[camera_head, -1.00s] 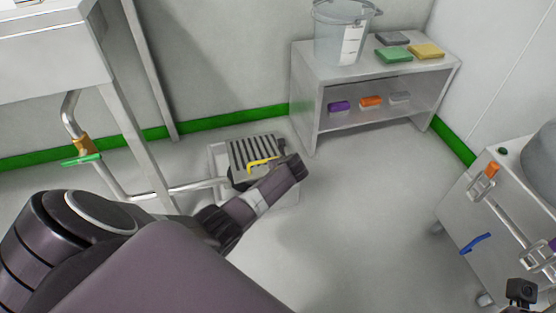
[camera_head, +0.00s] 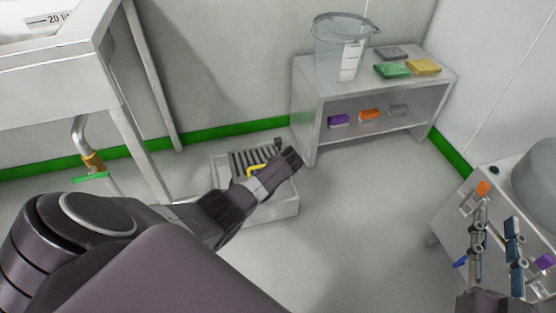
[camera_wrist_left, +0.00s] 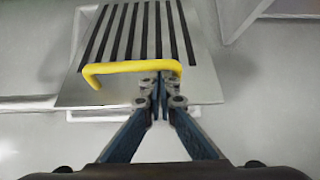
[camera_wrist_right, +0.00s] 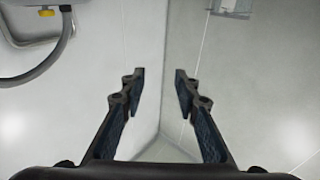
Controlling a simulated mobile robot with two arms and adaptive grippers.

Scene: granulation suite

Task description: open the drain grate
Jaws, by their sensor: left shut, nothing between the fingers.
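The drain grate (camera_head: 243,162) is a grey slatted plate over a pale box-shaped drain on the floor, partly hidden by my left arm in the head view. It fills the upper middle of the left wrist view (camera_wrist_left: 205,80). Its yellow bar handle (camera_wrist_left: 115,67) runs along the near side of the slats. My left gripper (camera_wrist_left: 160,77) is shut and empty, its tips at the handle's right part; I cannot tell whether they touch it. I cannot tell whether the grate sits flat or slightly raised. My right gripper (camera_head: 497,222) is open and empty, well away at the right.
A metal shelf (camera_head: 308,105) with a clear bucket (camera_head: 340,50) and coloured pads stands behind the drain. A steel sink stand (camera_head: 60,85) with a pipe is at left. A wheeled cart (camera_head: 450,215) is at right. The floor between is clear.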

